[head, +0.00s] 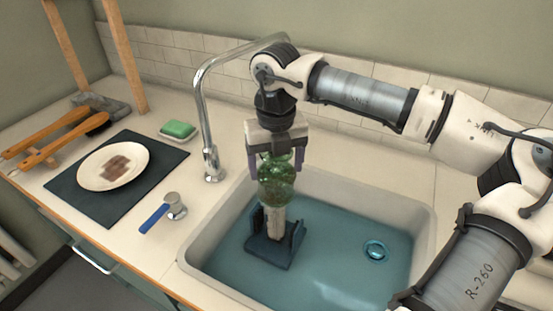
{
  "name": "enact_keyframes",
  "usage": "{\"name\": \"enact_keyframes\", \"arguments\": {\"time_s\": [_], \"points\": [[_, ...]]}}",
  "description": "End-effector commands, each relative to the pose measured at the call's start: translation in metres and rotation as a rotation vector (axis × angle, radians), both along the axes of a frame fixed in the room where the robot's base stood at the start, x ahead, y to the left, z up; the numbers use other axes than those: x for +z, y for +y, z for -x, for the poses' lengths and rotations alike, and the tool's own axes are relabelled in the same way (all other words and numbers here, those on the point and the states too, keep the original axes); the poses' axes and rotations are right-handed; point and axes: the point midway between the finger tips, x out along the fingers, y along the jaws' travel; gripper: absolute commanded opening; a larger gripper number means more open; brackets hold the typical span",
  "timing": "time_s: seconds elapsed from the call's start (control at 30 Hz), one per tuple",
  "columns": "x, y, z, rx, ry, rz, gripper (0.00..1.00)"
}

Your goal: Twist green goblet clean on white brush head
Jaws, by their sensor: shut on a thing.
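My gripper (277,158) points down over the left part of the sink and is shut on the green goblet (277,188). The goblet is see-through green glass and is held between the two purple-grey fingers. Its lower end sits at the top of a pale, upright brush head (276,222). I cannot tell how far the brush reaches inside the goblet. The brush head stands on a dark blue base (270,252) with raised side arms, in the sink.
The sink (417,208) holds bluish water with a round drain (376,250) at right. A tall chrome faucet (203,110) stands close at left.

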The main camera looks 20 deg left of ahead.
Motion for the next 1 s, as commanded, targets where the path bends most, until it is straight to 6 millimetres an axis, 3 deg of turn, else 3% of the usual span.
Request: {"name": "enact_keyframes", "arguments": {"time_s": [0.7, 1.0], "points": [[-0.069, 0.000, 0.000, 0.001, -0.002, -0.001, 0.45], [-0.086, 0.000, 0.000, 0.001, -0.001, 0.000, 0.45]]}}
